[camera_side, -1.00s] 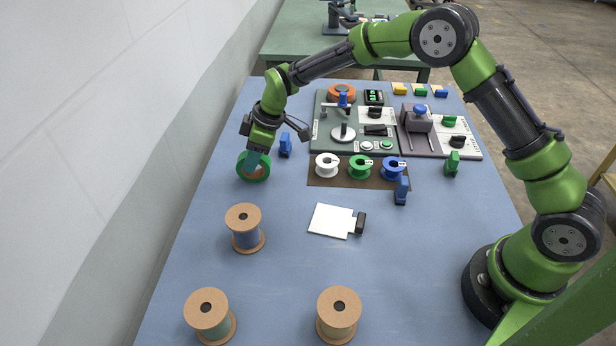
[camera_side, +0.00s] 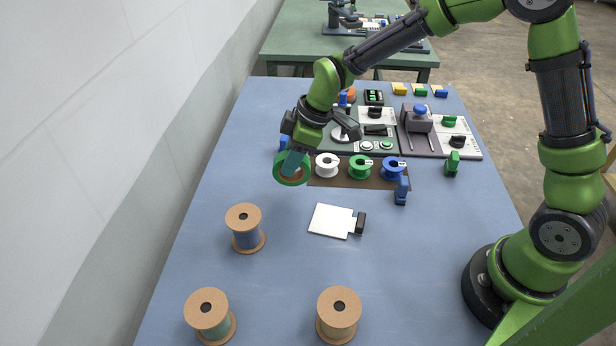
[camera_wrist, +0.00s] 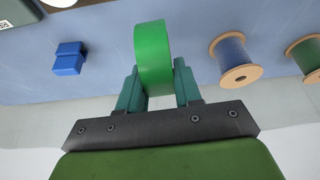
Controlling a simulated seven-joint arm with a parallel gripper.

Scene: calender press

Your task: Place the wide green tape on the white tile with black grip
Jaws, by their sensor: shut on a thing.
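The wide green tape (camera_side: 279,180) is a green ring with a brown inner core. My gripper (camera_side: 293,163) is shut on it and holds it left of the white spool; I cannot tell its exact height above the table. In the wrist view, the green tape (camera_wrist: 153,50) stands between the two teal fingers of my gripper (camera_wrist: 158,88). The white tile (camera_side: 331,220) lies flat on the blue table, right of and nearer than the tape. Its black grip (camera_side: 361,223) is at its right end. The tile's top is bare.
Large thread spools (camera_side: 245,228) stand at the left and front. A control panel (camera_side: 385,144) is behind.

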